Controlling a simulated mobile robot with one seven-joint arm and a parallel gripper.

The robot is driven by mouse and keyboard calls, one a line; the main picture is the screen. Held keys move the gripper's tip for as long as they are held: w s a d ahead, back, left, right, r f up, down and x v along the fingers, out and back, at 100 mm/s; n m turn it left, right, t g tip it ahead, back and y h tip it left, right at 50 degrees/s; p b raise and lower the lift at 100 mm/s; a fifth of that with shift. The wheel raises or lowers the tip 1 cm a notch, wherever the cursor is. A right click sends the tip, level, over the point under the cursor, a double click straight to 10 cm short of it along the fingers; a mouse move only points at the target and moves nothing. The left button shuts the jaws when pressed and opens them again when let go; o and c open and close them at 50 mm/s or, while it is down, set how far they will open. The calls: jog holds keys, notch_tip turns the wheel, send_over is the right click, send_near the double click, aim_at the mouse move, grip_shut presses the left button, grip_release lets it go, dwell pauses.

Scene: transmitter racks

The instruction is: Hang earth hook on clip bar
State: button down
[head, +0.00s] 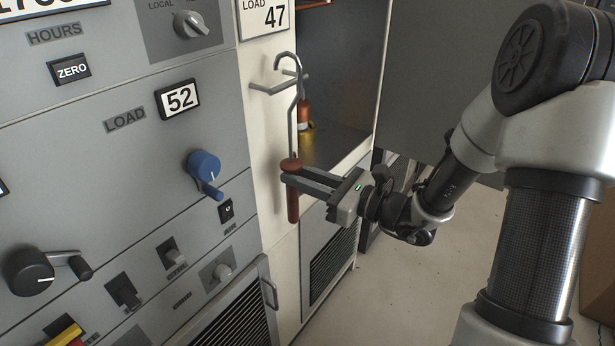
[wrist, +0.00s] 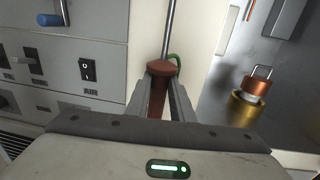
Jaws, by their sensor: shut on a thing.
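The earth hook (head: 292,115) is a thin grey rod with a curved hook at its top and a reddish-brown handle (head: 293,204). It stands about upright in front of the cream rack post. My gripper (head: 289,172) is shut on the handle near its upper end; the wrist view also shows the handle (wrist: 161,70) between the fingers. The clip bar (head: 266,88) is a short grey bar on the cream post. The hook's curved top is at the bar, just above it in the head view; I cannot tell whether it rests on it.
Left is a grey panel with a blue-handled knob (head: 205,172), a black crank (head: 32,273) and switches. Right of the post is an open cabinet bay with a copper-and-brass object (wrist: 247,101) inside. A door handle (head: 268,283) sticks out below.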

jog(key=shift+d+f+b, duration=0.1)
jog(key=shift+f+b, duration=1.05)
jog(key=shift+f, duration=0.75)
jog(key=c, duration=1.5)
grip_release()
jog(key=shift+o, duration=0.2)
jog(key=w+p+v, duration=0.1)
jog(key=v, duration=1.3)
jog(key=w+d+f+p+v, duration=0.1)
jog(key=p+v, duration=0.1)
jog(key=v, duration=1.2)
jog(key=shift+w+d+f, duration=0.15)
jog(key=shift+w+d, duration=0.05)
jog(key=shift+d, duration=0.15)
